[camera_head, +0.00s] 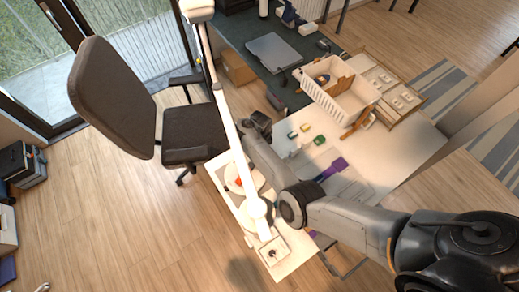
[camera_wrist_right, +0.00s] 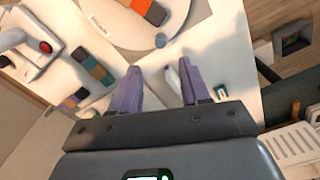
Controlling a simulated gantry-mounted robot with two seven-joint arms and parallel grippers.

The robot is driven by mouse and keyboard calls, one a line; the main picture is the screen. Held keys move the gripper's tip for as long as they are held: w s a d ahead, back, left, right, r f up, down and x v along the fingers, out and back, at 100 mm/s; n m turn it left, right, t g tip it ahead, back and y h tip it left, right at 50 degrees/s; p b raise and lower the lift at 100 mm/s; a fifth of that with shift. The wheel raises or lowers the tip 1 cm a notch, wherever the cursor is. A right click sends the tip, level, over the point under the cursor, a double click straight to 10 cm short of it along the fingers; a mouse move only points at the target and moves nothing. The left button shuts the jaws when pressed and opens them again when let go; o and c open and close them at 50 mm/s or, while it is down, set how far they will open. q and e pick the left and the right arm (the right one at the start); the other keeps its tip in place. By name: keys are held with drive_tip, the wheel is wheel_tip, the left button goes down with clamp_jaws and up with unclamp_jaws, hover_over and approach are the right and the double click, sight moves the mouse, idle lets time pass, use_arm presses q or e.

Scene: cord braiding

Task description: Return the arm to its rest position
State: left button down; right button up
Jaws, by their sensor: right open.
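My right arm comes in from the right edge in the camera_head view and bends over the near part of the white table (camera_head: 400,165). In the right wrist view my right gripper (camera_wrist_right: 157,85) has two purple fingers spread apart, with nothing between them. It is over pale tabletop, beside a round pale disc (camera_wrist_right: 112,32). A dark and orange piece lies on the disc. The disc also shows in the camera_head view (camera_head: 233,184), left of my forearm. My left gripper is not in view.
A tall white lamp (camera_head: 225,110) stands close left of my forearm. A white slatted rack (camera_head: 325,105) and a dark table (camera_head: 245,35) are at the back. An office chair (camera_head: 190,130) stands left, with open floor in front.

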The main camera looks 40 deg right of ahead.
drive_tip(key=shift+d, duration=0.1)
drive_tip(key=s+d+r+n+t+h+p, duration=0.1)
drive_tip(key=s+d+r+n+t+p, duration=0.25)
drive_tip(key=s+r+n, duration=0.55)
drive_tip(key=s+a+r+n+p, duration=0.2)
drive_tip(key=s+a+r+n, duration=0.4)
drive_tip(key=s+r+n, duration=0.1)
drive_tip(key=s+a+r+n+y+p, duration=0.1)
drive_tip(key=s+a+r+n+p, duration=0.1)
drive_tip(key=s+a+r+n, duration=0.4)
drive_tip(key=s+n, duration=0.3)
drive_tip(key=s, duration=0.1)
drive_tip(key=shift+s+r, duration=0.35)
